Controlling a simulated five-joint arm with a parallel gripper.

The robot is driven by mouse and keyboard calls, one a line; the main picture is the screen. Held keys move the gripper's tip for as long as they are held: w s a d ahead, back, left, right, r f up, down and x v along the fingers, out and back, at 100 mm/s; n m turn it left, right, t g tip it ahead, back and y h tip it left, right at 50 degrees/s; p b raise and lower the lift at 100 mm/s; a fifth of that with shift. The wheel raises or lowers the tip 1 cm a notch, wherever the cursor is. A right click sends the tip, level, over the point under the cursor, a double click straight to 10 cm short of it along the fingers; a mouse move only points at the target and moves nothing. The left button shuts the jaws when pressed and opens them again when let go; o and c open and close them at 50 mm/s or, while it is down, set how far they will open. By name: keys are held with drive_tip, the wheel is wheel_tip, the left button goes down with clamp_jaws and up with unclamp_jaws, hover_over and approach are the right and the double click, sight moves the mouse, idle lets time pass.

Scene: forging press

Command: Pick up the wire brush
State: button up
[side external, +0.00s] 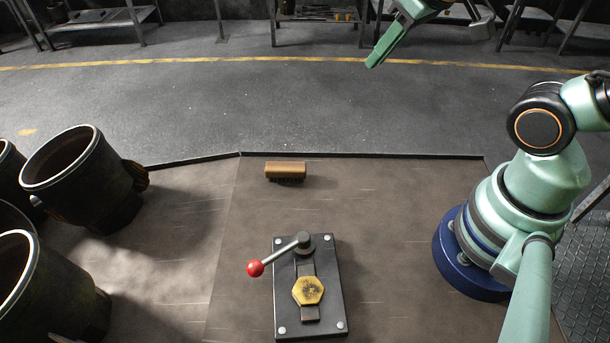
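The wire brush (285,170) has a brown wooden back and dark bristles underneath. It lies bristles down near the far edge of the brown work surface, left of my arm's base. My gripper (428,45) is at the top of the view, partly cut off by the picture's edge. It is well above and to the right of the brush, not touching it. A green finger and a dark part stand apart with a gap between them, and nothing shows held there.
A toggle clamp (308,290) with a red-knobbed lever (255,268) and yellow hexagonal piece stands in front of the brush. Several dark metal vessels (85,180) stand at left. The brown work surface (400,200) is clear right of the brush. Metal racks (315,15) line the back.

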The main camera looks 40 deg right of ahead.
drive_tip(key=o, duration=0.8)
drive_tip(key=shift+o, duration=0.2)
drive_tip(key=shift+w, duration=0.1)
drive_tip(key=n+g, duration=0.6)
drive_tip(key=n, duration=0.3)
hover_over(286, 166)
drive_tip(key=f, duration=1.9)
drive_tip(key=shift+s+a, duration=0.15)
drive_tip(key=shift+s, duration=0.15)
drive_tip(key=shift+w+f, duration=0.2)
drive_tip(key=shift+f, duration=1.25)
drive_tip(key=shift+w+f, duration=0.15)
drive_tip(key=shift+f, duration=1.3)
